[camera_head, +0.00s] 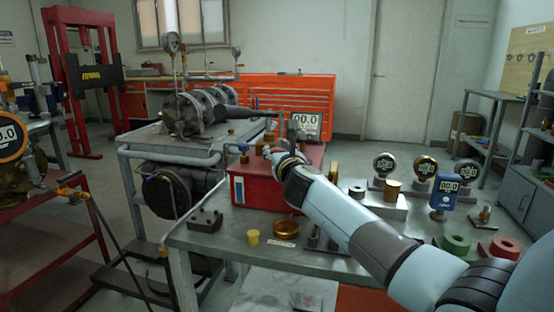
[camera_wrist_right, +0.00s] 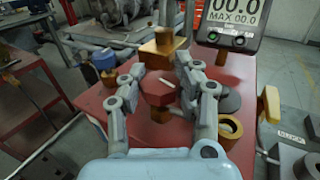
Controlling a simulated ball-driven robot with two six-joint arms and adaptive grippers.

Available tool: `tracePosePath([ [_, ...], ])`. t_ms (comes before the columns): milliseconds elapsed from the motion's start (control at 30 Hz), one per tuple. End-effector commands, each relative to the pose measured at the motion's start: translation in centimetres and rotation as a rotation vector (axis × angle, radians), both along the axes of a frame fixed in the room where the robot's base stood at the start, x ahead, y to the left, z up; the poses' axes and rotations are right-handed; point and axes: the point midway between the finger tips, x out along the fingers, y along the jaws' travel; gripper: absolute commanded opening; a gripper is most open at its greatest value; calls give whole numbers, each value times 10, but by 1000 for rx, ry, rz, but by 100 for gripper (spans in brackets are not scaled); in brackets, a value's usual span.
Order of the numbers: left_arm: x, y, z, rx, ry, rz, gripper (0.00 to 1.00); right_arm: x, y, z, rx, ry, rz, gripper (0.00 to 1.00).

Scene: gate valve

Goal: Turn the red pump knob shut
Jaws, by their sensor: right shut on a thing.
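The red pump knob (camera_wrist_right: 158,90) is a faceted red cap with a short white mark on top, seen in the right wrist view. My right gripper (camera_wrist_right: 155,84) has a finger on each side of it and is shut on it. The knob sits above the red pump box (camera_wrist_right: 150,138). In the head view my right gripper (camera_head: 284,158) is at the top of the red box (camera_head: 262,192), and its arm hides the knob. My left gripper is not in view.
A digital gauge (camera_wrist_right: 231,22) reading 00.0 stands behind the knob, near a brass block (camera_wrist_right: 165,48). A yellow lever (camera_wrist_right: 270,104) and a brass nut (camera_wrist_right: 230,127) are to the right. Gauges (camera_head: 384,163) and a brass dish (camera_head: 287,228) stand on the grey bench (camera_head: 215,238).

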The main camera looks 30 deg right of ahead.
Motion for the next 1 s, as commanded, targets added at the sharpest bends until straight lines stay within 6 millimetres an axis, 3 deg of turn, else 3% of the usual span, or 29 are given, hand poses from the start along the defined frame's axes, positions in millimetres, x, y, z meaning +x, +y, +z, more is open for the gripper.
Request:
tracePosePath([
  [33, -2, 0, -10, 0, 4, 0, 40, 0, 3, -10, 6, 5, -44, 0],
  [700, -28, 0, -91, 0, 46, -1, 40, 1, 2, -11, 2, 8, -613, 0],
  [1000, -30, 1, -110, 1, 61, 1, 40, 0, 1, -7, -1, 8, -733, 0],
])
